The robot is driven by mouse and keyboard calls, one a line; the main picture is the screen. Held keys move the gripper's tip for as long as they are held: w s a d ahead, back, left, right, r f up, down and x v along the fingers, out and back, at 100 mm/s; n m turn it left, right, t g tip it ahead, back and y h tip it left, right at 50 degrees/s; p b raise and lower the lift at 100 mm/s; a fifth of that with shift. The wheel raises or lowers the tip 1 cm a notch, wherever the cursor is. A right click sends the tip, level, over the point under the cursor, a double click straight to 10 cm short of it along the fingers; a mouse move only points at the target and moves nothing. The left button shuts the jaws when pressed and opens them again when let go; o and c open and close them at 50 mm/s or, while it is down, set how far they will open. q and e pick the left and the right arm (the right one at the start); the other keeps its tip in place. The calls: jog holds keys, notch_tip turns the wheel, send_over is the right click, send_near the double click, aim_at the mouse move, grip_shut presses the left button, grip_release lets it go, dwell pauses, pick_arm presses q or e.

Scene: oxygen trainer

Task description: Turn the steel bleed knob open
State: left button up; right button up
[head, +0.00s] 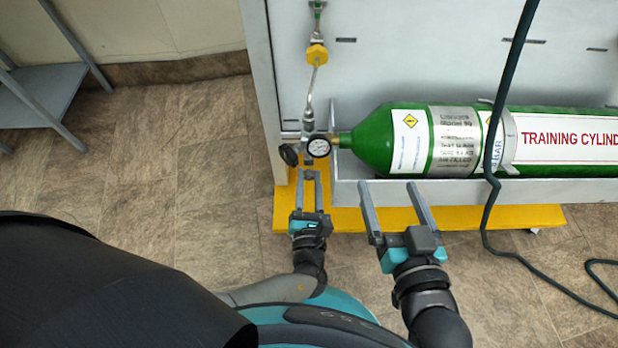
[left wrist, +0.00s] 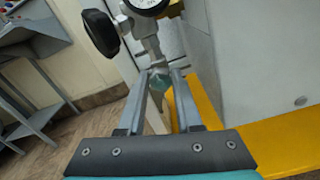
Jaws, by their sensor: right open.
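The steel bleed knob (left wrist: 159,82) hangs at the lower end of the metal valve stem, below the gauge. My left gripper (head: 309,174) is under the gauge, its fingers much closer together than those of my right gripper. In the left wrist view my left gripper's fingertips (left wrist: 160,76) sit on either side of the knob and appear to close on it. The knob's far side is hidden. In the head view the knob is hard to make out between the fingers. My right gripper (head: 390,184) is open and empty, in front of the grey cradle.
The pressure gauge (head: 319,147) and a black knob (head: 289,155) are just above my left fingers. The green cylinder (head: 410,140) lies in the grey cradle (head: 345,195) on a yellow base (head: 510,216). A dark hose (head: 492,195) hangs at right. Floor at left is clear.

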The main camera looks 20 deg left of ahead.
pick_arm(q)
grip_shut()
dwell(0.3)
